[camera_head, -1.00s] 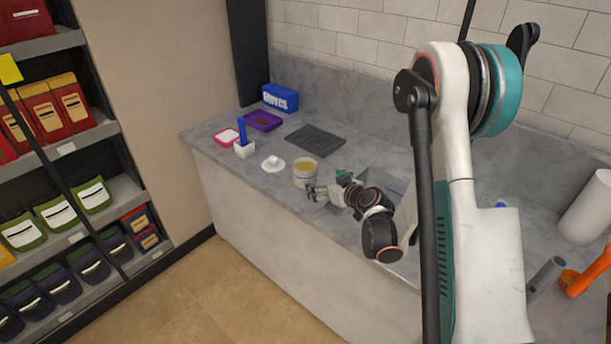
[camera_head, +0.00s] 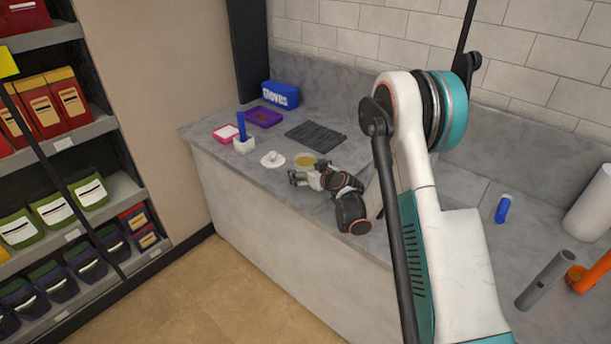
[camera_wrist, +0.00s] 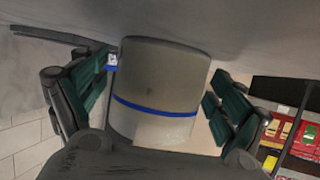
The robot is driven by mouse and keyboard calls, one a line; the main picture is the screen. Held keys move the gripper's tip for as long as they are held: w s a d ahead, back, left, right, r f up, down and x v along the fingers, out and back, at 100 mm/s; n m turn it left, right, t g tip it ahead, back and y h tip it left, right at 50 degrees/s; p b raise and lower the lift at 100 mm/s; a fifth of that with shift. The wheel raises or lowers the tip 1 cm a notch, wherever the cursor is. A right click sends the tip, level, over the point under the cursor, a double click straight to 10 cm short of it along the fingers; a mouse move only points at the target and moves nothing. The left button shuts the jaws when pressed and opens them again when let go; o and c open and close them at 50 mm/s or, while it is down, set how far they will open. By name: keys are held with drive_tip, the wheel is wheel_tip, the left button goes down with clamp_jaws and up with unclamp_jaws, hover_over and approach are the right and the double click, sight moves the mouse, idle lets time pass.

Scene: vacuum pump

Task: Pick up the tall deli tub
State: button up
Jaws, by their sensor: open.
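The deli tub (camera_head: 305,160), a pale round container with yellowish contents, stands on the counter. In the head view my gripper (camera_head: 312,178) is in front of it and hides most of its side. In the wrist view the tub (camera_wrist: 157,88) fills the middle, greyish with a blue band around it. My gripper (camera_wrist: 165,100) is open, with one green-padded finger on each side of the tub. Gaps show beside the tub, so I see no clear contact.
A white lid-like piece (camera_head: 272,159) lies just left of the tub. A white holder with a blue item (camera_head: 243,143), a pink tray (camera_head: 226,133), a purple tray (camera_head: 264,116), a dark ridged mat (camera_head: 315,136) and a blue gloves box (camera_head: 281,95) stand farther back.

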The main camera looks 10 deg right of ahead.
drive_tip(key=shift+w+a+f, duration=0.1)
drive_tip(key=shift+w+f, duration=0.05)
drive_tip(key=shift+w, duration=0.15)
drive_tip(key=shift+s, duration=0.1)
drive_tip(key=c, duration=1.2)
drive_tip(key=shift+o, duration=0.2)
drive_tip(key=shift+r, duration=0.25)
wheel_tip(320, 180, up, 20)
drive_tip(key=p, duration=0.6)
drive_tip(key=shift+f+p, duration=0.25)
drive_tip(key=shift+p, duration=0.15)
drive_tip(key=shift+r, duration=0.1)
